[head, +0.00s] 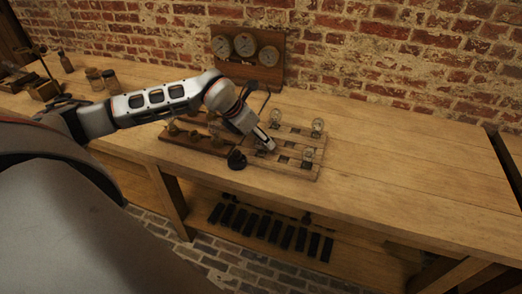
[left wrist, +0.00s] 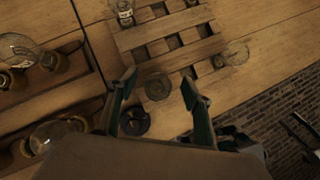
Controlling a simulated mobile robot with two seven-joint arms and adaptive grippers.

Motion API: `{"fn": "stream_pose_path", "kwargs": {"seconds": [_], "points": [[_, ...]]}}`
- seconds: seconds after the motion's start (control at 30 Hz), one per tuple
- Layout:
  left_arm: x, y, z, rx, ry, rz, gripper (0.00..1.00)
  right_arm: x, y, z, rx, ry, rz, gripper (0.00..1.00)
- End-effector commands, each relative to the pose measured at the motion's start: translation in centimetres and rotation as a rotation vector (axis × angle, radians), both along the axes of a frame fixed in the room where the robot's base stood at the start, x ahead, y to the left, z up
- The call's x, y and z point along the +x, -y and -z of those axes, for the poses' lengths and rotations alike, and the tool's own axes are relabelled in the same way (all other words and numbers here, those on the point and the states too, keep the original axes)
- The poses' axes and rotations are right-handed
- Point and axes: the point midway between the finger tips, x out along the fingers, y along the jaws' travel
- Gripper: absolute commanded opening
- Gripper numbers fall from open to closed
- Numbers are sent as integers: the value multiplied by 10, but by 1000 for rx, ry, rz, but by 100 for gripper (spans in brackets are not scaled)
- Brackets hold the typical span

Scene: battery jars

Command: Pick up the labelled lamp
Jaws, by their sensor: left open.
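A wooden board with square slots (head: 290,168) lies on the bench. Glass lamps stand on its right side, one at the back (head: 317,126) and one at the front (head: 307,157). My left gripper (head: 270,146) is over the board's left part, pointing down. In the left wrist view my left gripper (left wrist: 158,80) is open, with a dark round thing (left wrist: 158,88) between its fingers, apparently a lamp from above. Another lamp (left wrist: 125,12) there shows a pale patch that may be a label. A clear lamp (left wrist: 235,52) is at the board's right corner. My right gripper is not in view.
A black round knob (head: 236,158) sits by the board's left front corner. A darker tray with brass-based bulbs (head: 190,152) lies to the left. A gauge panel (head: 247,50) leans on the brick wall. The bench is clear at right.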

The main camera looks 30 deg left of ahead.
Motion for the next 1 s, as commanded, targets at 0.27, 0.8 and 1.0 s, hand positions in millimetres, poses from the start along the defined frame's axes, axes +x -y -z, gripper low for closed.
{"fn": "stream_pose_path", "kwargs": {"seconds": [0.27, 0.8, 1.0], "points": [[0, 0, 0, 0, 0, 0, 12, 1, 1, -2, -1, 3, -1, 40], [1, 0, -21, 0, 4, 0, 12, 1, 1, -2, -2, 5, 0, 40], [1, 0, -63, 0, 8, 1, 12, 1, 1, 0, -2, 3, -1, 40]]}}
